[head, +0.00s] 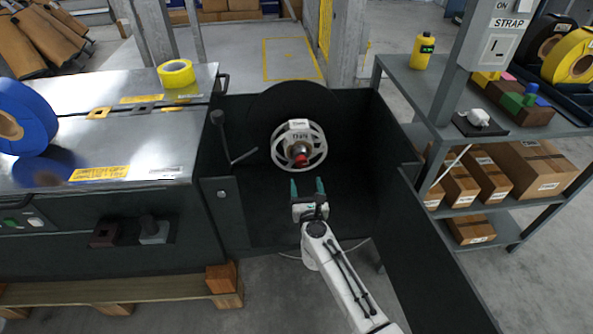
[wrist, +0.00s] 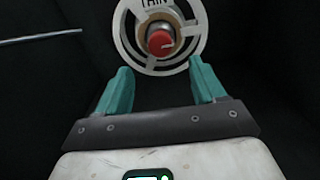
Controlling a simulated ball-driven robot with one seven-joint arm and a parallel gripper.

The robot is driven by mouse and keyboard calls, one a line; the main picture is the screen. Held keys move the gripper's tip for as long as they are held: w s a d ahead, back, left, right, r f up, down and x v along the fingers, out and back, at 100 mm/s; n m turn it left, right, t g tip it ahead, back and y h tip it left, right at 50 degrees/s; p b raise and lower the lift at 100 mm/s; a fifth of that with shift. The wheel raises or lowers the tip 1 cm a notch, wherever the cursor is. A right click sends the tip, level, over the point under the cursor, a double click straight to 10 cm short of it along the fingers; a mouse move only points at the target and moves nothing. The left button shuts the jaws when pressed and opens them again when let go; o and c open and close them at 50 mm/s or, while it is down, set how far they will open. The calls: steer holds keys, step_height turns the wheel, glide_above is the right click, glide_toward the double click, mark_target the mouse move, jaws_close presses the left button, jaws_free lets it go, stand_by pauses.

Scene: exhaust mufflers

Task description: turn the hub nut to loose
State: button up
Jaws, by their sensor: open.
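The hub nut (head: 301,160) is a red knob at the centre of a white spoked wheel (head: 282,133), which stands against the dark back of a recess. In the wrist view the red nut (wrist: 160,43) faces me, with a pale line on its face, and the wheel (wrist: 124,35) surrounds it under a label reading "THIN". My gripper (head: 308,187) has teal fingers, open and empty, just below and in front of the nut. In the wrist view my gripper (wrist: 160,85) has its fingers spread to either side below the nut, apart from it.
Dark panels (head: 440,250) wall the recess on the sides. A thin lever (head: 226,135) with a dark knob stands left of the wheel. A metal bench (head: 125,140) with yellow tape (head: 176,74) is at left. A shelf rack (head: 500,150) with boxes is at right.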

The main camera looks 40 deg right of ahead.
mark_target(302, 163)
steer(key=b+x, duration=0.3)
steer(key=x, duration=0.5)
steer(key=shift+w+d+f, duration=0.1)
steer(key=shift+w+d, duration=0.4)
steer(key=shift+w, duration=0.15)
steer(key=c, duration=1.1)
